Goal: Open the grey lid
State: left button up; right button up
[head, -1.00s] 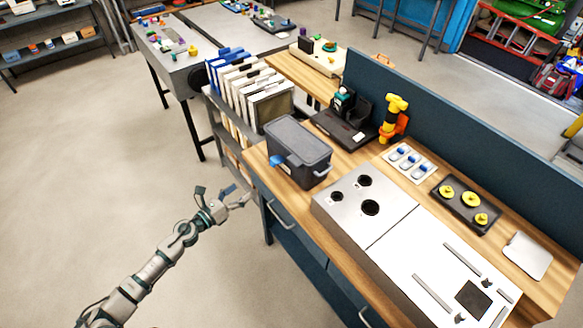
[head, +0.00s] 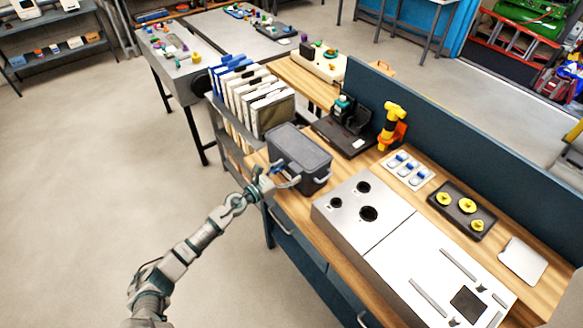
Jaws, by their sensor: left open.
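A dark grey box with a grey lid (head: 300,146) stands at the left end of the wooden workbench (head: 420,175). The lid lies flat and closed on the box. A blue latch on the box's near left side is now mostly hidden behind my gripper. My left gripper (head: 284,176) is open at that side of the box, with its fingers in front of the latch. I cannot tell whether the fingers touch it. My right gripper is not in view.
A metal box with round holes (head: 350,205) stands right of the grey box. White and blue folders (head: 245,90) stand on a rack behind it. A black tray with yellow knobs (head: 462,208) and a yellow-orange tool (head: 391,125) are farther right. The floor at left is clear.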

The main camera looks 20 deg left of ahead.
pick_arm(q)
jog(key=shift+x, duration=1.25)
jog(key=shift+s+d, duration=0.1)
jog(key=shift+s, duration=0.05)
jog(key=shift+a, duration=0.25)
jog(key=c, duration=0.8)
jog(key=shift+d, duration=0.1)
grip_shut()
jog(key=shift+r+p, duration=0.3)
jog(key=shift+r, duration=0.15)
jog(key=shift+r, duration=0.1)
